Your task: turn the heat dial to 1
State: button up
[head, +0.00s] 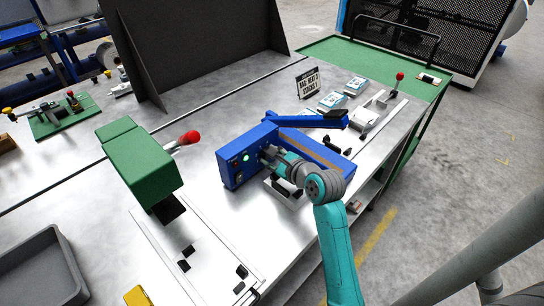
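A blue heat sealer (262,137) stands on the metal bench, with a raised blue arm reaching to the right. Its front panel (233,168) carries a lit green lamp (246,157) and small controls. The heat dial cannot be made out clearly; my gripper may cover it. My gripper (268,154) is at the right part of the panel, close to its face. Its fingers are too small and too overlapped to tell whether they are open, shut or touching a dial. The dial's setting cannot be read.
A green press (138,162) with a red-knobbed lever (188,138) stands left of the sealer. A small sign (308,83), seemingly reading "HEAT 3", stands behind it near white packets (332,101). A grey tray (38,270) lies front left. Bare bench separates press and sealer.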

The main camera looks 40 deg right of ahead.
jog(key=shift+n+h, duration=0.4)
jog(key=shift+n, duration=0.3)
jog(key=o, duration=1.1)
jog(key=shift+o, duration=0.2)
